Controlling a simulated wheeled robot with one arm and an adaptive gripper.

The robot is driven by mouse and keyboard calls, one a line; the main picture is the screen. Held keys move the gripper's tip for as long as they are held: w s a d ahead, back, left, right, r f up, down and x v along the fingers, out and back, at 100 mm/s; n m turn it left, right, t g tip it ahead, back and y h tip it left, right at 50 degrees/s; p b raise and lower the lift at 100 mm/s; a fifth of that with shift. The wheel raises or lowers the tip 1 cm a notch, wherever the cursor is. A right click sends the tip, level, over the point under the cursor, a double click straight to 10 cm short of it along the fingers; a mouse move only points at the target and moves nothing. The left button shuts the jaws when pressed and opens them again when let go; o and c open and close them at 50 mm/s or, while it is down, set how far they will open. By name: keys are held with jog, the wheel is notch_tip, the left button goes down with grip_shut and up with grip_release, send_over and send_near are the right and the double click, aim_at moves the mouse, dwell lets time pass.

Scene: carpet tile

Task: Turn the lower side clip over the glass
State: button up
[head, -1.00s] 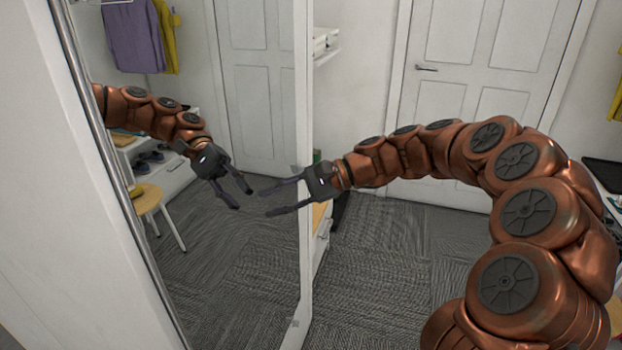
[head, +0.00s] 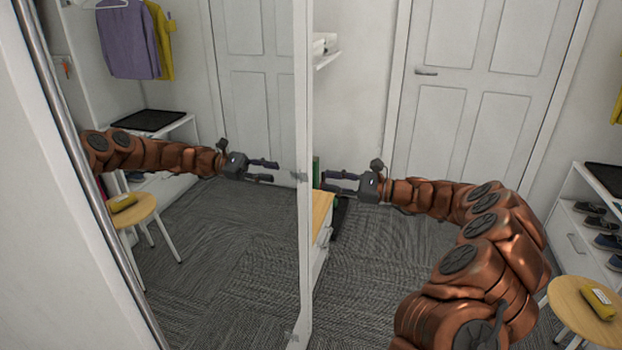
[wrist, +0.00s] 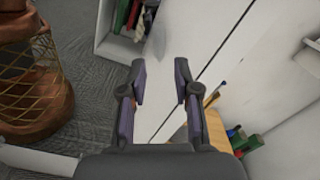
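The tall mirror glass (head: 215,240) stands in a white-framed door (head: 304,120). Two small grey clips show on its right edge: one at mid-height (head: 301,176) and one near the bottom of the view (head: 292,337). I cannot tell from their size which way either is turned. My gripper (head: 324,181) points left, level with the mid-height clip and just right of the door's edge, apparently apart from it. In the wrist view my gripper (wrist: 161,75) is open and empty, with the white door edge (wrist: 205,65) running beyond its fingers. No clip can be made out there.
A wooden-topped cabinet (head: 321,215) stands behind the door's edge. A round stool (head: 585,310) with a yellow item is at lower right, near a shoe shelf (head: 590,225). A closed white door (head: 485,110) is behind. The carpet (head: 365,290) between is clear.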

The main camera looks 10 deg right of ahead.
aim_at(304, 177)
jog(key=x, duration=0.6)
jog(key=shift+a, duration=0.15)
jog(key=shift+c, duration=0.2)
grip_shut()
